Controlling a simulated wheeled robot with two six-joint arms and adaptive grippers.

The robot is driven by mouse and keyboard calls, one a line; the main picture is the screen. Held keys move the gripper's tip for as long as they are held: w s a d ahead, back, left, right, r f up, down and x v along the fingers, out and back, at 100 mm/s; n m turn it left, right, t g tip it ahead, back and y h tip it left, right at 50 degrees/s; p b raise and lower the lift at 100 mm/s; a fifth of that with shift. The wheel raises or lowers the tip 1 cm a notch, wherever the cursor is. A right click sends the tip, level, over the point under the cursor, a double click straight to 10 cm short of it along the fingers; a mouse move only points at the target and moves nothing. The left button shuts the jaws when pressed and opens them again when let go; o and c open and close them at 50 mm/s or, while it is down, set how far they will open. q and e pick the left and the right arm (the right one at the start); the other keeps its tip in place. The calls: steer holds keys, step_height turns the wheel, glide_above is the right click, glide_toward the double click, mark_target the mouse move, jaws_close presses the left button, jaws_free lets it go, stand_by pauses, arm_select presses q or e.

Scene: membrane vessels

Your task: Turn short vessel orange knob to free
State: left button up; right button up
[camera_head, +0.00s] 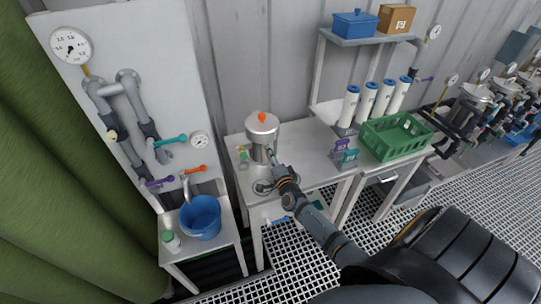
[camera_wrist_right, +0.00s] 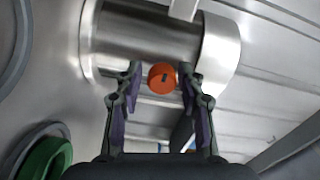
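The short steel vessel (camera_head: 262,140) stands upright on a white table, with an orange top piece (camera_head: 262,118). In the right wrist view its shiny body (camera_wrist_right: 150,35) fills the upper part. There an orange knob (camera_wrist_right: 161,78) with a dark slot shows between the two fingertips of my right gripper (camera_wrist_right: 160,76). The fingers are open, one on each side of the knob, with a small gap showing at each side. In the head view my right gripper (camera_head: 272,158) is at the vessel's front side and hides that knob. My left gripper is not in view.
A green knob (camera_wrist_right: 45,158) shows at lower left in the right wrist view. A blue bucket (camera_head: 200,217) stands on a lower table at left. A green crate (camera_head: 396,137) and white cylinders (camera_head: 367,103) are to the right. A piped panel (camera_head: 120,60) stands behind left.

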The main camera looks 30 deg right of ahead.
steer(key=shift+o, duration=0.4)
steer(key=v, duration=1.2)
